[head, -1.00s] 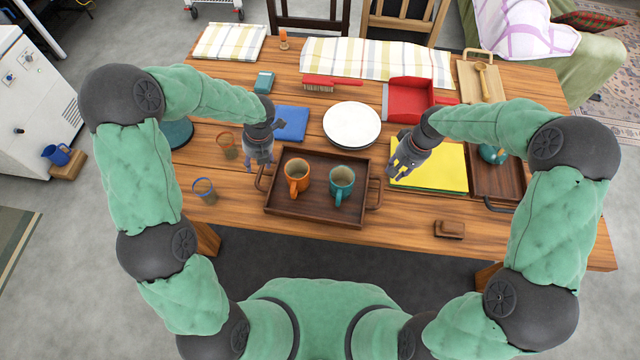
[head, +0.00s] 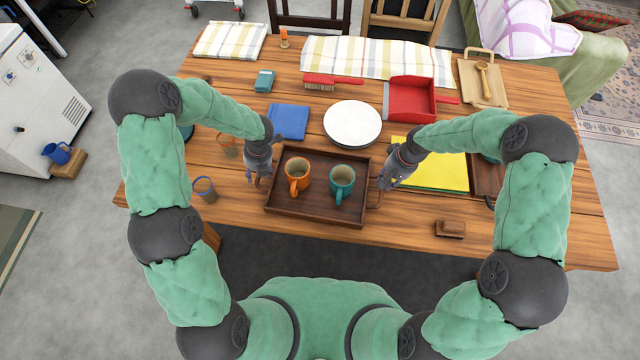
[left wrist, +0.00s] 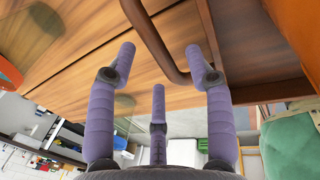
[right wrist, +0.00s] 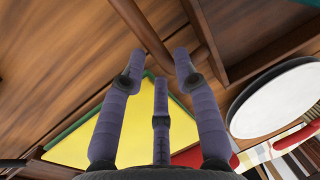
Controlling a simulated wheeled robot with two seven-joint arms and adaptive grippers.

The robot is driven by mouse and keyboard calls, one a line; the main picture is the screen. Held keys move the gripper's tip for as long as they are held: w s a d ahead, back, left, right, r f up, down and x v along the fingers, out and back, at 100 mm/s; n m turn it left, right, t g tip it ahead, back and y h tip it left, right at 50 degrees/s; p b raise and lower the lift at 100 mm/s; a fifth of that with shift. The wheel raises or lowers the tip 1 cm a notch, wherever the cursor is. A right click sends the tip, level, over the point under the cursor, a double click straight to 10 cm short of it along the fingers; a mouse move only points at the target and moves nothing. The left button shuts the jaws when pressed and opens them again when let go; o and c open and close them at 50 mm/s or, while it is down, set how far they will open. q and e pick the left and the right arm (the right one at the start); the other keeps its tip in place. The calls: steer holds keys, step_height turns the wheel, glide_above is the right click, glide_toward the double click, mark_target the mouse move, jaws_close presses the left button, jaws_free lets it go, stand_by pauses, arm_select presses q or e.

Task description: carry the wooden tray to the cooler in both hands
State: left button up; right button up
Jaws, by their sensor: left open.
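The dark wooden tray (head: 315,207) lies on the table, with an orange mug (head: 297,172) and a teal mug (head: 342,181) upright in it. My left gripper (head: 261,181) is open at the tray's left handle. In the left wrist view the handle (left wrist: 160,50) runs between its spread fingers (left wrist: 160,60). My right gripper (head: 384,184) is at the right handle. In the right wrist view its fingers (right wrist: 159,65) are spread, with the handle (right wrist: 148,38) between or just beyond their tips. I cannot make out a cooler.
A white plate (head: 351,123) sits behind the tray. A yellow folder (head: 440,172) lies to its right, under my right arm. A brown block (head: 450,229) is near the front edge. A white appliance (head: 35,100) stands on the floor at left.

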arm_select(q)
steer(key=shift+a+f, duration=0.15)
steer(key=shift+f, duration=0.6)
steer(key=shift+a+f, duration=0.15)
steer(key=shift+f, duration=0.55)
arm_select(e)
steer(key=shift+a+f, duration=0.15)
steer(key=shift+f, duration=0.6)
steer(key=shift+a+f, duration=0.15)
steer(key=shift+f, duration=0.55)
arm_select(q)
steer(key=c, duration=0.6)
arm_select(e)
jaws_close()
arm_select(q)
jaws_close()
